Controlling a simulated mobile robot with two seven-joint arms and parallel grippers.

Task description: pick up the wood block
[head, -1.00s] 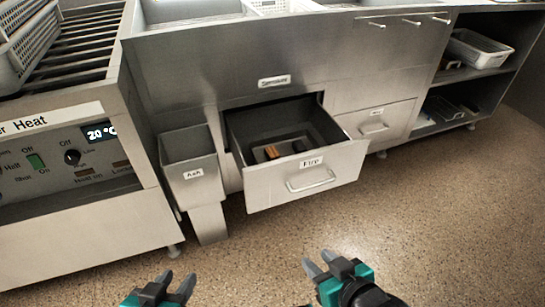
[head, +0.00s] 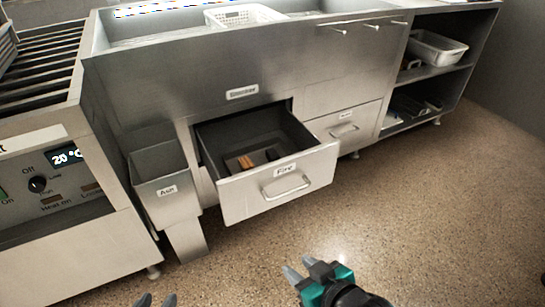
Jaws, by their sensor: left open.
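An orange-brown wood block (head: 246,162) lies on the floor of the open drawer labelled "Fire" (head: 284,190), toward its front. A small dark piece (head: 271,154) lies to its right; I cannot tell what it is. My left gripper (head: 156,300) shows only its fingertips at the bottom edge, open and apart from the drawer. My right gripper (head: 304,267) is above the floor in front of the drawer, its fingers apart with nothing visible between them. Neither gripper touches the block.
An open metal bin labelled "Ash" (head: 166,187) stands left of the drawer. A heater unit (head: 80,235) is at the left. A shut drawer (head: 345,130) and open shelves (head: 436,72) are to the right. The floor (head: 420,210) in front is clear.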

